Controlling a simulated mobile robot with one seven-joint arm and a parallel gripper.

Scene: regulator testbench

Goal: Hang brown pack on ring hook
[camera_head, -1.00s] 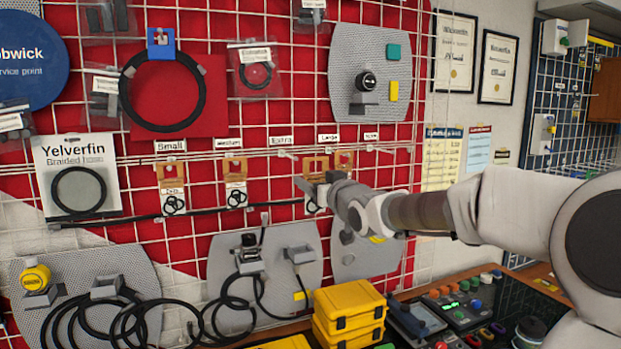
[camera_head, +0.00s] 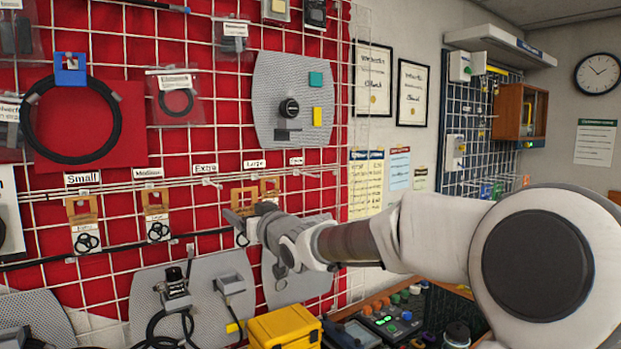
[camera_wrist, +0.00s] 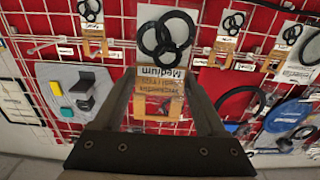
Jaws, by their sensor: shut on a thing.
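In the wrist view, the fingers of my gripper (camera_wrist: 160,92) close in on the brown header card (camera_wrist: 158,108) of a pack. Its clear bag holds black rings (camera_wrist: 165,35) and bears a "Medium" label, upside down in this view. In the head view, my gripper (camera_head: 236,216) holds this brown pack (camera_head: 243,236) in front of the rack near the "Large" label (camera_head: 255,163). An apparently bare hook (camera_head: 210,183) juts out under the "Extra" label. Which hook is the ring hook, I cannot tell. The held pack's contact with any hook is hidden.
Similar brown packs hang under "Small" (camera_head: 82,207) and "Medium" (camera_head: 155,203), and another (camera_head: 270,188) just right of my gripper. A grey panel (camera_head: 293,95) is above.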

